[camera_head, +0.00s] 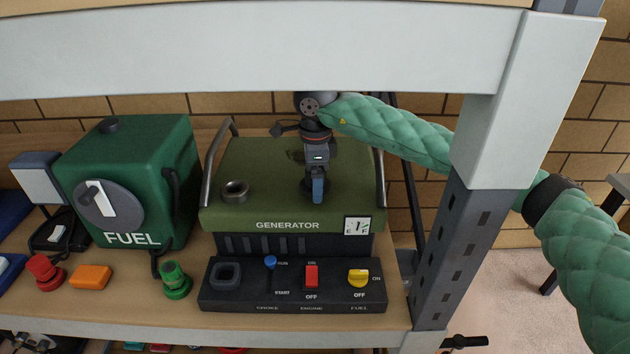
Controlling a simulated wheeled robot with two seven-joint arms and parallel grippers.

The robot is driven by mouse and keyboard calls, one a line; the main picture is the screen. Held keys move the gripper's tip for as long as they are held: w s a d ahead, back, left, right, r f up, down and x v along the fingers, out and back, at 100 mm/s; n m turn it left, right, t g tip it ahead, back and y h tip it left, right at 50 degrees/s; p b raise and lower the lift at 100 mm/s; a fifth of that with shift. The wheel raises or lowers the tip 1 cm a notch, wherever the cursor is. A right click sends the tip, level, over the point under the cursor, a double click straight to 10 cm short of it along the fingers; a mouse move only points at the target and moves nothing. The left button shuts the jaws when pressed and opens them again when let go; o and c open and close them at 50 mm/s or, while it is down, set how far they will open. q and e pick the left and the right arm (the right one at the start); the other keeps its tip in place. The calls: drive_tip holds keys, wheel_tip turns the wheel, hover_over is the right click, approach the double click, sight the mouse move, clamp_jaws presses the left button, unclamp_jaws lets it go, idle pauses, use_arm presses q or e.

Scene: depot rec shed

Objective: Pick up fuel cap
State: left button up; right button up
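The green generator (265,212) stands on the wooden shelf, with an open round metal filler neck (235,190) at the left of its top. I cannot pick out a loose fuel cap for certain. My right gripper (318,198) points down at the generator's top, right of the filler neck. Its fingers are seen edge-on, so I cannot tell their gap or whether anything is between them. My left gripper is not in view.
The control panel (240,298) with switches lies in front of the generator. Red (45,271), orange (90,277) and green (175,280) pieces lie on the shelf at left. The upper shelf beam (250,50), right post (452,250) and generator handles (213,170) bound the space.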

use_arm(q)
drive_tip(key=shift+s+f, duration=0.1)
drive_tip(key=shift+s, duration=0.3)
use_arm(e)
drive_tip(key=shift+d+f, duration=0.15)
drive_tip(key=shift+f, duration=0.15)
drive_tip(key=c, duration=1.1)
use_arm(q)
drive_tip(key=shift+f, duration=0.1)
use_arm(e)
drive_tip(key=shift+o, duration=0.2)
drive_tip(key=shift+r, duration=0.1)
drive_tip(key=shift+r+b, duration=0.2)
drive_tip(key=shift+b, duration=0.1)
wheel_tip(320, 180, up, 4)
drive_tip(key=shift+f+b, duration=0.25)
drive_tip(key=shift+b, duration=0.9)
wheel_tip(320, 180, up, 4)
drive_tip(key=shift+r+b, duration=0.2)
drive_tip(key=shift+b, duration=0.7)
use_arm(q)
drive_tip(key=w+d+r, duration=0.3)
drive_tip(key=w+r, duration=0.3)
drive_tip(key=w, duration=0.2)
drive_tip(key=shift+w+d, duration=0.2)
use_arm(e)
drive_tip(key=shift+r, duration=0.8)
